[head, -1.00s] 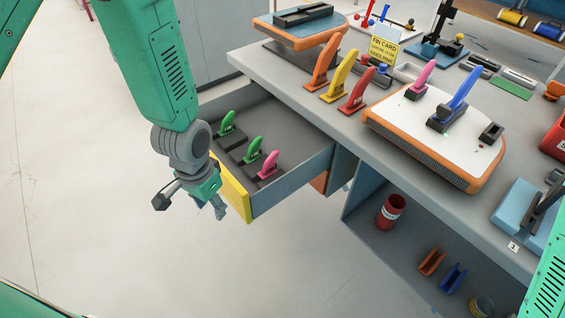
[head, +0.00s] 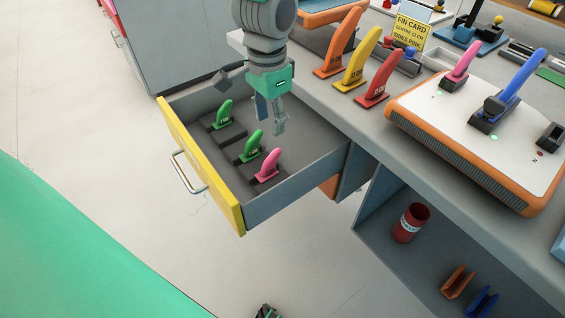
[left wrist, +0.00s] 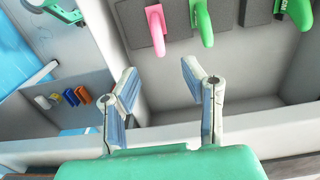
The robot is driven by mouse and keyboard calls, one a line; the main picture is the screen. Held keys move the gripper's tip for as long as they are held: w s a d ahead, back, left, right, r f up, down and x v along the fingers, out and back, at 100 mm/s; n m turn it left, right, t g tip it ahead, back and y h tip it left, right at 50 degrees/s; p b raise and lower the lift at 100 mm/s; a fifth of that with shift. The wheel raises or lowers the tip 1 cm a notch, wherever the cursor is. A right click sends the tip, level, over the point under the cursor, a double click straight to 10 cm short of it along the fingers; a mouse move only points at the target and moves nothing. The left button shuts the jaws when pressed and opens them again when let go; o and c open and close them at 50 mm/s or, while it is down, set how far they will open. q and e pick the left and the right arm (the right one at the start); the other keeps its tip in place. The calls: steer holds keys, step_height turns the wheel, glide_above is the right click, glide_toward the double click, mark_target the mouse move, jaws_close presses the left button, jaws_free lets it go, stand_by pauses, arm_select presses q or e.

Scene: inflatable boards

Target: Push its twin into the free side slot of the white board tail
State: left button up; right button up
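The white board tail (head: 455,118) with an orange edge lies on the bench. A pink fin (head: 460,66) stands in one side slot and a blue fin (head: 512,88) in the middle. The other side slot (head: 551,137) is empty, with a red light beside it. A matching pink fin (head: 268,167) stands in the open drawer (head: 290,192), nearest its front right; it also shows in the left wrist view (left wrist: 156,28). My left gripper (head: 270,118) is open and empty above the drawer, apart from the fins; its spread fingers show in the left wrist view (left wrist: 158,72). My right gripper is not in view.
Two green fins (head: 250,146) stand beside the pink one in the drawer. Orange, yellow and red fins (head: 378,78) stand along the bench edge, near a yellow card (head: 411,33). A red can (head: 410,222) stands on the shelf below. The drawer's right part is bare.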

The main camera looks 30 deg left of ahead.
mark_target(271, 155)
arm_select(q)
step_height(271, 155, down, 7)
steer(key=shift+s+d+f+b, duration=0.1)
steer(key=shift+s+b, duration=0.05)
steer(key=shift+b, duration=0.8)
steer(key=shift+f, duration=0.65)
step_height(271, 155, down, 5)
steer(key=shift+s+r+b, duration=0.1)
steer(key=shift+b, duration=1)
steer(key=shift+c, duration=0.5)
jaws_close()
